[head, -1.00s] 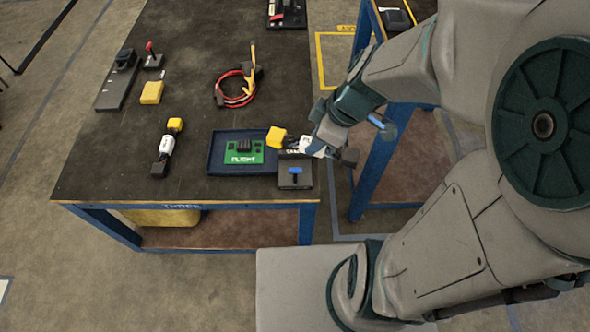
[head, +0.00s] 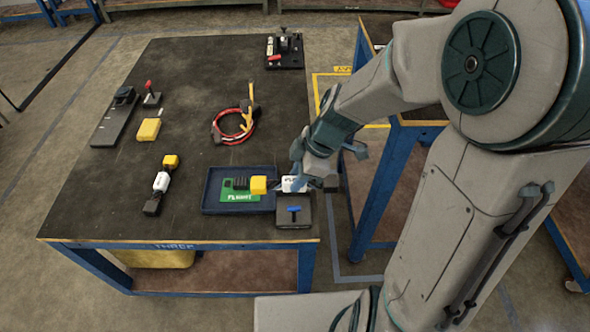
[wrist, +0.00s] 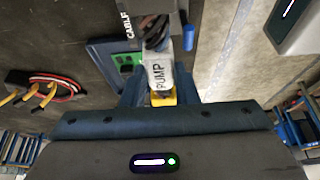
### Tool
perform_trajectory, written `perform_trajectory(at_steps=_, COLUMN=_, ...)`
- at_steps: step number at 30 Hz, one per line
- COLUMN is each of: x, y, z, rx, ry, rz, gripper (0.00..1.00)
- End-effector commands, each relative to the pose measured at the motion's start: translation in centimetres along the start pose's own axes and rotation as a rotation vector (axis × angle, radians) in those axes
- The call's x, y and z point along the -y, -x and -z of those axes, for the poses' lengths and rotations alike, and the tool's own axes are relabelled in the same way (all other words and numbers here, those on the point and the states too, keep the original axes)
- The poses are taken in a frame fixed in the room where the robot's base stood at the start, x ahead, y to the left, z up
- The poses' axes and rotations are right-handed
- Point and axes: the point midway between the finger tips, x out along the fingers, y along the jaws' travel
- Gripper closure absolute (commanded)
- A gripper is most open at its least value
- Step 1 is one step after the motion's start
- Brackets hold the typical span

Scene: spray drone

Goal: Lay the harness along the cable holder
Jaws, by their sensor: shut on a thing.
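My gripper (head: 303,180) is shut on a harness with a white sleeve marked PUMP (wrist: 160,73) and a yellow connector (head: 259,185). I hold it above the right end of the blue tray. The cable holder (head: 294,216), a dark block with a blue lever, stands at the table's front right, just nearer than the harness. In the wrist view, the holder's lettered plate (wrist: 124,28) and blue lever (wrist: 188,38) are close to the harness's dark end. I cannot tell whether harness and holder touch. My fingers hide part of the harness.
The blue tray (head: 208,207) holds a green board (head: 240,196). A second harness with a white sleeve (head: 161,182) lies left of it. A red cable loop (head: 219,139), a yellow block (head: 149,129) and a dark fixture (head: 285,52) are farther back.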

Motion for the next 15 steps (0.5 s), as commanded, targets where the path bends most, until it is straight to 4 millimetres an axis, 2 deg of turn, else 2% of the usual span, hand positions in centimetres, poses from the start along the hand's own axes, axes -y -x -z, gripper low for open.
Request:
perform_trajectory(at_steps=6, x=-2.0, y=-1.3, z=-0.1, rx=-0.001, ry=0.000, rz=0.001, gripper=0.99)
perform_trajectory(at_steps=10, x=-2.1, y=-2.0, z=-0.4, rx=-0.001, ry=-0.001, rz=0.002, gripper=0.99)
perform_trajectory(at_steps=15, x=-2.1, y=-4.4, z=-1.4, rx=-0.001, ry=-0.001, rz=0.004, gripper=0.99)
